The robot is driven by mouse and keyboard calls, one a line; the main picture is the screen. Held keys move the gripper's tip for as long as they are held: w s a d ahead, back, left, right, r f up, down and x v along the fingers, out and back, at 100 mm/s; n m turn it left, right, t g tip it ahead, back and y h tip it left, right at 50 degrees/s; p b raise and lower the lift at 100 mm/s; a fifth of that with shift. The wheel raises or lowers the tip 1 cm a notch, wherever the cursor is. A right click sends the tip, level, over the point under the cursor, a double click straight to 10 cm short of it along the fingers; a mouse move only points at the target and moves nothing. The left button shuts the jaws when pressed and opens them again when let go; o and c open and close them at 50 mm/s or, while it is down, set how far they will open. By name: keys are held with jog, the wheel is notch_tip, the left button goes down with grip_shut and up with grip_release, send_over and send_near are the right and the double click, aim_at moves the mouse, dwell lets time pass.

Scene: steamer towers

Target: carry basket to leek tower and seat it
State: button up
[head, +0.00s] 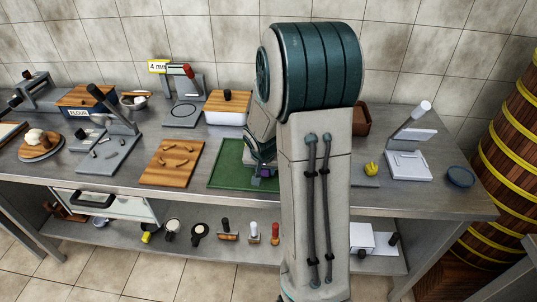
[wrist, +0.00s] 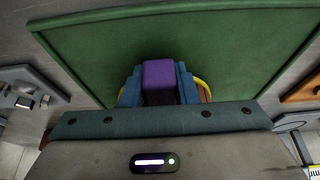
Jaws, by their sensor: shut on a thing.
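My gripper (wrist: 159,92) is shut on a purple block (wrist: 159,74), over the green tray. Blue jaws stand on both sides of the block. A yellow curved edge with brown below it (wrist: 205,91) shows beside the jaws; it may be part of a basket, but my gripper hides most of it. In the head view my arm covers much of the gripper, and a little purple shows at its tip. I cannot make out a leek tower. A tall round brown stack with yellow bands (head: 508,165) stands at the far right.
The green tray (head: 228,163) lies on the steel table (head: 445,202). A wooden board (head: 171,163) lies left of it. A white-and-wood box (head: 227,107) and a slicer (head: 183,95) stand behind. A yellow piece (head: 371,169), white press (head: 409,160) and blue bowl (head: 460,177) are right.

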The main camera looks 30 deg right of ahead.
grip_shut()
jog(key=shift+r, duration=0.1)
jog(key=shift+r+p, duration=1.4)
jog(key=shift+r, duration=0.55)
jog(key=shift+o, duration=0.5)
grip_release()
grip_shut()
